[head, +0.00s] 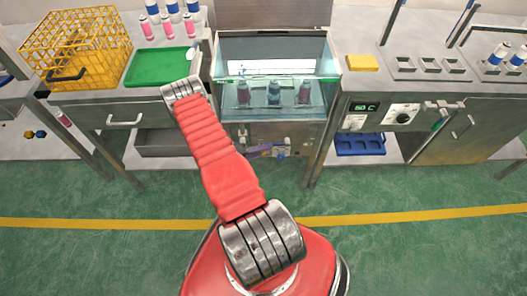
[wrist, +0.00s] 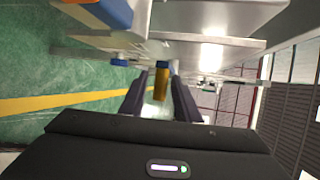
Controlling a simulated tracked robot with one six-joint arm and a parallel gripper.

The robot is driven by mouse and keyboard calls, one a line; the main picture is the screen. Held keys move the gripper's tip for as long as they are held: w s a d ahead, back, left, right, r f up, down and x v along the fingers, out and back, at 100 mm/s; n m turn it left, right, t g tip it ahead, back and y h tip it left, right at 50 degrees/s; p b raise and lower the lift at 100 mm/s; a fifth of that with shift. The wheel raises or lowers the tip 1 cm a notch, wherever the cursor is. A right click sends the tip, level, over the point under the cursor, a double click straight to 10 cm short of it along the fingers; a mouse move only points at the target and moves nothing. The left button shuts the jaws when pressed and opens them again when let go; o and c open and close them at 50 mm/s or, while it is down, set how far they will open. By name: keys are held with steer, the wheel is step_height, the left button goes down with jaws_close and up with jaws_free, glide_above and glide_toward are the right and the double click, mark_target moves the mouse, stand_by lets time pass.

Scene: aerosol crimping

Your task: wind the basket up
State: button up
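A steel water bath (head: 330,75) with a clear front stands in the middle of the head view. My gripper (head: 266,151) is partly hidden by my red arm and sits low in front of the tank's base. In the wrist view, its two dark fingers (wrist: 160,98) are apart, with a yellow handle-like piece (wrist: 161,82) between them and gaps showing on both sides. Whether the fingers touch it is hard to tell.
On the right are a yellow block (head: 362,63), can holders and a control panel (head: 378,117) reading about 60 C. Green floor in front is clear.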

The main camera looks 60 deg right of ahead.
jaws_close()
stand_by(0.3)
steer(key=shift+a, duration=0.2)
steer(key=shift+d, duration=0.1)
steer(key=shift+w+d+r, duration=0.1)
steer(key=shift+d+r, duration=0.1)
steer(key=shift+r, duration=0.05)
